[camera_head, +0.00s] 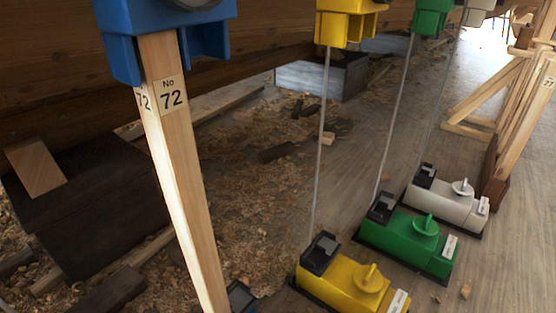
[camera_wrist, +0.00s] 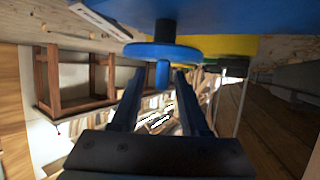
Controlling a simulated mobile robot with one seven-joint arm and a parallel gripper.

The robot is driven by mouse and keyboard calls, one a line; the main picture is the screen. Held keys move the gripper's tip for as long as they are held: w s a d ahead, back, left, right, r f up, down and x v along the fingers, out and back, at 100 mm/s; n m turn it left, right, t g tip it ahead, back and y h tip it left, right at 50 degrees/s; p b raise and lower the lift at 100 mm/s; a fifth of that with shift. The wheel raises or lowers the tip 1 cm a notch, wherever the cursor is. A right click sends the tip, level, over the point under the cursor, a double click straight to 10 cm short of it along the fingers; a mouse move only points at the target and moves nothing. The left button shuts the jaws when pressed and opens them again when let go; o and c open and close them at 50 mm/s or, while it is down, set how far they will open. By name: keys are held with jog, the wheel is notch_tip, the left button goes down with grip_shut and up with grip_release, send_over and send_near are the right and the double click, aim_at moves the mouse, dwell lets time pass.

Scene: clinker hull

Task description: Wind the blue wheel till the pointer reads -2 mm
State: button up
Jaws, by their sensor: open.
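The blue wheel (camera_wrist: 160,53) shows in the wrist view as a disc on a dark shaft, under a large blue body (camera_wrist: 230,14). A short blue knob (camera_wrist: 162,74) sticks out from its face. My gripper (camera_wrist: 157,80) is open, its two dark fingers reaching toward the wheel, with the knob between the fingertips in the picture. I cannot tell whether a finger touches it. In the head view, a blue housing (camera_head: 118,50) sits atop a wooden post (camera_head: 178,170) labelled 72. A grey round part at the top edge is cut off. No pointer reading can be made out.
Yellow (camera_head: 345,285), green (camera_head: 408,240) and white (camera_head: 447,200) units with wheels stand on the floor to the right, with thin rods rising to matching housings. A dark block (camera_head: 90,205) lies left. Wood chips litter the floor. A wooden trestle (camera_head: 500,110) stands at right.

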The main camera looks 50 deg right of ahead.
jog(key=p+v, duration=0.1)
jog(key=v, duration=1.2)
jog(key=shift+f, duration=0.1)
